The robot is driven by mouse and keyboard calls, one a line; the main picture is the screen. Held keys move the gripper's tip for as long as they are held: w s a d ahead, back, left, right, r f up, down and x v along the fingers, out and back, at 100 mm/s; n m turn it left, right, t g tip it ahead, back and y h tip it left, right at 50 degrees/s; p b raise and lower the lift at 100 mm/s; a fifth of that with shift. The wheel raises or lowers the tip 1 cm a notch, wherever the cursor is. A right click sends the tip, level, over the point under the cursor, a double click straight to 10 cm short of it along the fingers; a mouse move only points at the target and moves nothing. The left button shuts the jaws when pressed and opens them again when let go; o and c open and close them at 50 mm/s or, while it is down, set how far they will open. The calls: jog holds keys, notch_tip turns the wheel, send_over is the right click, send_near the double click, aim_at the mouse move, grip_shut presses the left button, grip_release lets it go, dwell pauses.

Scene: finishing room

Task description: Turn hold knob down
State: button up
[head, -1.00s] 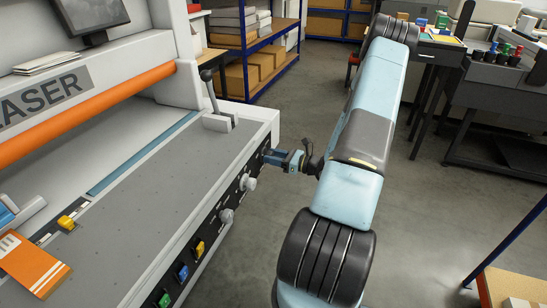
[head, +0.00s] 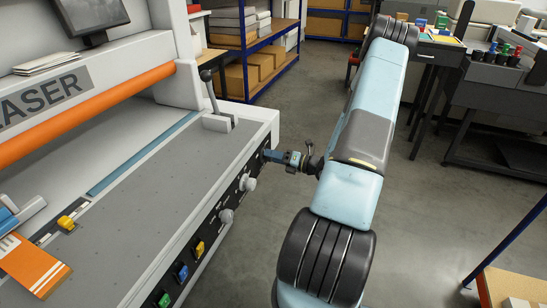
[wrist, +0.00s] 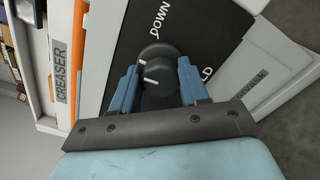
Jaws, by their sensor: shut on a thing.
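The hold knob (wrist: 158,70) is dark and round with a white pointer mark, on the black front panel (wrist: 190,40) of the creaser. In the wrist view DOWN is printed above it and letters ending in LD are printed to its right, partly covered. My gripper (wrist: 160,82) has its two blue fingers on either side of the knob, shut on it. The white pointer mark lies towards the left of the picture. In the head view my gripper (head: 268,155) reaches the far end of the front panel and hides the knob.
Two grey knobs (head: 248,183) (head: 226,215) sit along the panel, with yellow, blue and green buttons (head: 182,271) nearer. A lever (head: 210,92) stands on the grey bed (head: 150,170). An orange card (head: 35,265) lies at the left.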

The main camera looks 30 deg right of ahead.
jog(key=m, duration=1.3)
jog(key=shift+d+f, duration=0.15)
jog(key=shift+f, duration=0.2)
jog(key=shift+s, duration=0.1)
jog(key=o, duration=1)
jog(key=v, duration=1.3)
jog(key=shift+s+d, duration=0.2)
